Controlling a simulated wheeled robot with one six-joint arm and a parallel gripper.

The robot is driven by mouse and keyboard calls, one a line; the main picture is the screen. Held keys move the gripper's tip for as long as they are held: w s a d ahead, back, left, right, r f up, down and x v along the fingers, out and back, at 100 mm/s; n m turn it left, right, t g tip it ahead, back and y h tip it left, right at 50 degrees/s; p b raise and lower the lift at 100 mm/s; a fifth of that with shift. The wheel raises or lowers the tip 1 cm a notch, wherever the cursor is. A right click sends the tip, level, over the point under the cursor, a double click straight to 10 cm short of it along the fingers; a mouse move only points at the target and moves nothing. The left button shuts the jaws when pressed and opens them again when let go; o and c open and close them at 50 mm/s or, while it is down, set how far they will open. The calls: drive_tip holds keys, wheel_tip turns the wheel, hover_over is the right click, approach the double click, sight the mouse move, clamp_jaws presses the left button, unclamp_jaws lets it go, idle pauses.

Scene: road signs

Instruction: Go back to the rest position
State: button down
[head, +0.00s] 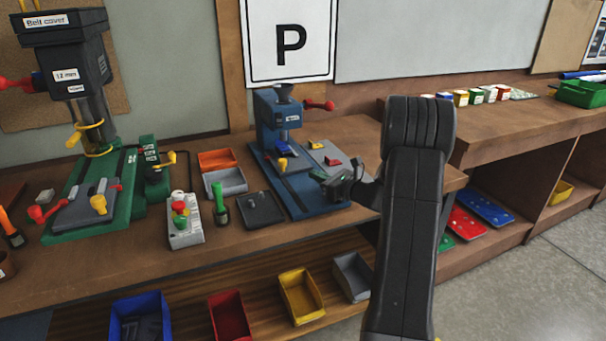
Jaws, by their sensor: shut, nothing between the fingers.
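My arm rises at the right of the head view and bends at a thick dark joint. My gripper (322,176) shows small and dark to the left of the arm, in front of the blue press (275,122) and over the right part of the workbench (340,221). It is shut and holds nothing. The fingers are small in this view, and my arm hides part of the bench behind it.
A green drill press (84,205) stands at the left. A grey switch box (184,232), an orange tray (217,160) and a dark plate (260,209) lie between the presses. Bins, including a yellow bin (300,296), sit below. Open floor (530,290) is at right.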

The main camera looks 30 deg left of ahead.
drive_tip(key=shift+v, duration=1.9)
drive_tip(key=p+x, duration=0.2)
drive_tip(key=x, duration=1.2)
